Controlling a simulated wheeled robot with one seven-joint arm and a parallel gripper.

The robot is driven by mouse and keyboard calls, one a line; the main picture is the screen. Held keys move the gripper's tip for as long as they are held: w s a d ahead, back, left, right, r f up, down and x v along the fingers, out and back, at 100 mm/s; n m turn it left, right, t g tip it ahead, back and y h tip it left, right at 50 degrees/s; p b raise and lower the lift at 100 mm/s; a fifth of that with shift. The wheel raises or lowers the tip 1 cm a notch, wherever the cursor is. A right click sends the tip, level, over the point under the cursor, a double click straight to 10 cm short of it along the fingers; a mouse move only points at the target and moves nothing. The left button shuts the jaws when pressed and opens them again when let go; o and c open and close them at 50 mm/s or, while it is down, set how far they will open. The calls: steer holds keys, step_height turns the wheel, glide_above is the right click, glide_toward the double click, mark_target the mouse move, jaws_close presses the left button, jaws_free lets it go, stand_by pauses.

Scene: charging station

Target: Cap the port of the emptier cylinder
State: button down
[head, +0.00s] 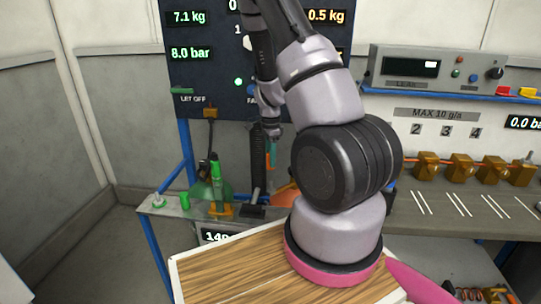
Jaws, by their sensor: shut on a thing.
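My gripper (271,134) hangs beyond my upper arm, pointing down over the grey bench. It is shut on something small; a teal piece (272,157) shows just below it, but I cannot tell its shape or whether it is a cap. A green cylinder (205,192), with a green upright fitting, stands left of the gripper. An orange rounded body (284,197), perhaps the other cylinder, is mostly hidden behind my arm. The dark panel (215,62) reads 7.1 kg and 8.0 bar at left and 0.5 kg at right. No port is clearly visible.
A black upright post (258,168) stands close beside the gripper. A wooden board (225,272) is in front. Brass valves (460,168) line the right bench under a grey instrument box (435,72).

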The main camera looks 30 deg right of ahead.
steer(key=shift+f, duration=2.25)
steer(key=shift+f, duration=2.65)
steer(key=shift+c, duration=2.2)
jaws_free()
step_height(320, 180, up, 11)
steer(key=shift+f, duration=0.1)
